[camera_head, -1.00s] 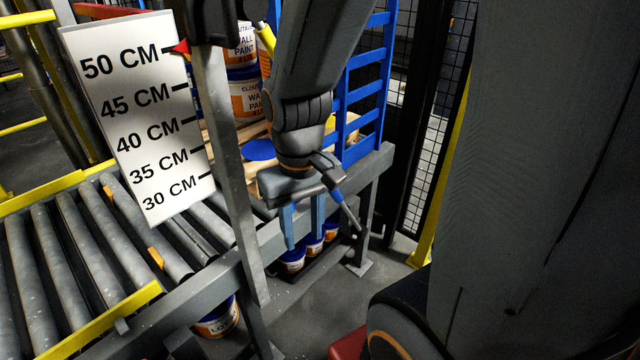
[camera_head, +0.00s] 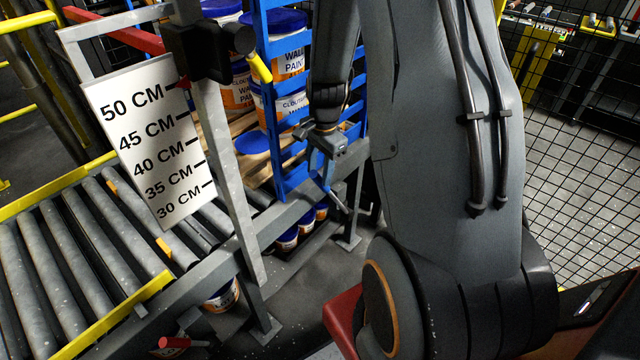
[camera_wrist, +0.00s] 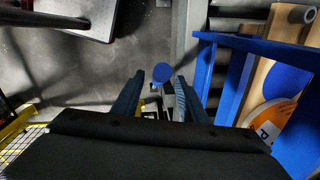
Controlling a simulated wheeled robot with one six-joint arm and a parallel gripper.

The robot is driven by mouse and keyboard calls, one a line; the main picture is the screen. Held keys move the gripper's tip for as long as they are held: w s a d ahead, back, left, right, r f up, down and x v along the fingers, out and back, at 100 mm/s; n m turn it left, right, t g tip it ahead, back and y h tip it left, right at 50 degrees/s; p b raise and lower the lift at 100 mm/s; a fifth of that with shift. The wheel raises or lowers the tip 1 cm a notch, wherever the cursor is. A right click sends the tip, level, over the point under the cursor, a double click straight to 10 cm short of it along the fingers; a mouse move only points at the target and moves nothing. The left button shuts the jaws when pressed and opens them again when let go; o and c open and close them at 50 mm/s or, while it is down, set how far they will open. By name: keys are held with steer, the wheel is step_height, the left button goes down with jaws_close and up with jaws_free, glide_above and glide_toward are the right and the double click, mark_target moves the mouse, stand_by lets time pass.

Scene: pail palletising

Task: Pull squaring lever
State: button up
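The squaring lever appears to be the grey rod (camera_head: 336,202) sticking out by the end of the grey frame, in the head view. In the wrist view a round blue end with a grey stem, likely the same lever (camera_wrist: 162,73), shows between my fingers. My gripper (camera_head: 321,170) points down beside the blue gate and overlaps the lever's upper part. Its blue fingers (camera_wrist: 159,77) stand apart on either side of the blue end, with gaps visible. Whether they touch the stem is hidden.
The blue ladder-like gate (camera_head: 285,182) stands close beside my gripper, in front of stacked paint pails (camera_head: 287,60). The roller conveyor (camera_head: 75,255) and height scale (camera_head: 150,140) are at left. More pails (camera_head: 287,238) sit under the frame. Mesh fencing (camera_head: 580,150) is at right.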

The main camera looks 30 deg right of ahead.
steer(key=shift+w+f+p, duration=0.25)
steer(key=shift+f+p, duration=0.1)
steer(key=shift+f, duration=1.65)
steer(key=shift+w+f+p, duration=0.2)
steer(key=shift+f+p, duration=0.15)
steer(key=shift+f, duration=1.6)
jaws_close()
